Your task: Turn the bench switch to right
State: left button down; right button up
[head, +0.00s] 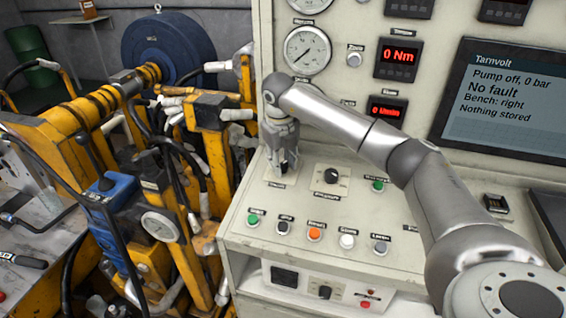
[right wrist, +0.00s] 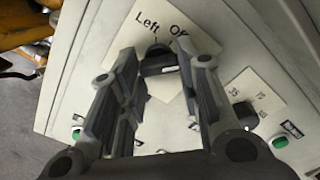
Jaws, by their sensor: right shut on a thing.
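The bench switch is a dark knob (right wrist: 157,64) on a white plate marked "Left" and "Off" in the right wrist view. Any further mark on the plate is hidden by my fingers. My right gripper (head: 283,165) points down at the left part of the sloping panel and is shut on the switch. In the head view the gripper hides the knob. In the right wrist view its two fingers stand on either side of the knob. The display (head: 510,100) reads "Pump off, 0 bar", "No fault", "Bench: right", "Nothing stored". My left gripper is not in view.
Another rotary knob (head: 331,176) sits just right of my gripper, with a green button (head: 378,186) beyond it. A row of buttons, one orange (head: 314,235), lies along the front edge. Gauges (head: 307,50) are above. Yellow machinery with hoses (head: 150,170) crowds the left.

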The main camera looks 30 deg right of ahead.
jog(key=shift+m, duration=0.4)
jog(key=o, duration=1)
jog(key=shift+r, duration=0.1)
jog(key=r, duration=0.4)
jog(key=a+r, duration=0.1)
jog(key=r, duration=0.2)
jog(key=s+r, duration=0.1)
jog(key=r, duration=0.3)
jog(key=shift+a+r, duration=0.2)
jog(key=shift+r, duration=0.15)
